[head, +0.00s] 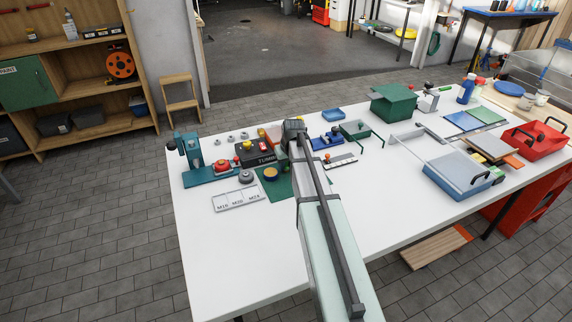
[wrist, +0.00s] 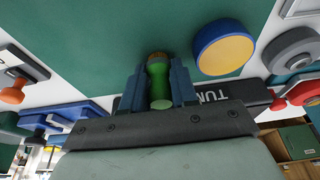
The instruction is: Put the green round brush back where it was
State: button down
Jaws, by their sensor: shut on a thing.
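The green round brush (wrist: 159,80) shows in the wrist view as a green cylinder with a brownish end pointing away from me. My gripper (wrist: 160,88) has its two blue fingers shut on it, one on each side. A green mat (wrist: 100,40) fills the background beyond it; I cannot tell whether the brush touches the mat. In the head view the mat (head: 283,188) lies near the left part of the white bench, partly covered by my arm. The brush and fingertips are hidden behind my arm there.
A blue round tin with a yellow top (wrist: 225,48) stands close beside the brush; it also shows in the head view (head: 270,174). The bench's front left is clear.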

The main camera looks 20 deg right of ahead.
jog(key=c, duration=0.9)
grip_release()
jog(key=shift+o, duration=0.2)
jog(key=v, duration=1.2)
